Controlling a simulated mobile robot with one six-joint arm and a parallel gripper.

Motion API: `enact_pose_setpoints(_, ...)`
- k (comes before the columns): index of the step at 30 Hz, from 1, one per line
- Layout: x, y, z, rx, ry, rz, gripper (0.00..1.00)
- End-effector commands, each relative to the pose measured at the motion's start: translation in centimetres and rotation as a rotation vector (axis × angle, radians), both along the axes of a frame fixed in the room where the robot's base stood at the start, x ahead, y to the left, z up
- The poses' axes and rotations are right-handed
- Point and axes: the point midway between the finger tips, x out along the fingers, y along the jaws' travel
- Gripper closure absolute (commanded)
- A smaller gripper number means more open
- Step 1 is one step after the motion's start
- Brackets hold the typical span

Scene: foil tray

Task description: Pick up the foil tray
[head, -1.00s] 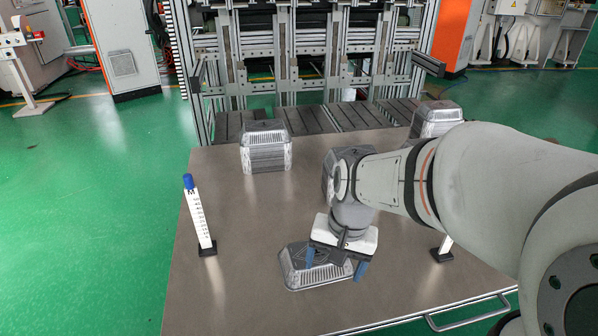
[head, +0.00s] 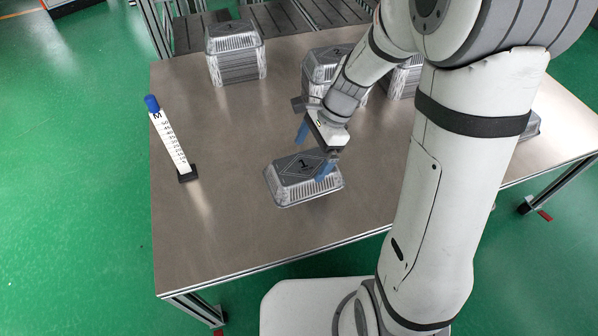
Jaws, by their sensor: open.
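The foil tray (head: 290,190) is silver, ribbed along its sides and lies upside down near the front of the table, with a dark "1" mark on top. My gripper (head: 314,151) is open, with its two blue fingers apart, above the tray's far right part. One finger overlaps the tray's right end in the picture; the other shows beyond its far edge. Nothing is between the fingers that I can see. Whether a finger touches the tray I cannot tell.
Stacks of similar trays stand behind: one at back left (head: 236,65), one marked "2" (head: 328,66) behind my gripper, and another (head: 403,80) partly hidden by my arm. A white post with a blue cap (head: 170,135) stands at left. The table (head: 225,225) is otherwise clear there.

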Motion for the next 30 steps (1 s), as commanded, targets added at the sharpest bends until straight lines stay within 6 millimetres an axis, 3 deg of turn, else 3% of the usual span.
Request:
enact_pose_setpoints(1,-0.3,0.5,-1.4,0.000,0.002,0.003,0.00)
enact_pose_setpoints(5,-0.5,1.1,-2.8,0.000,0.001,0.003,0.00)
enact_pose_setpoints(13,-0.5,1.3,-2.9,-0.001,-0.001,0.002,0.01)
enact_pose_setpoints(24,-0.5,1.3,-2.9,-0.001,-0.001,0.003,0.30)
enact_pose_setpoints(30,-0.5,1.3,-2.8,-0.001,-0.001,0.004,0.31)
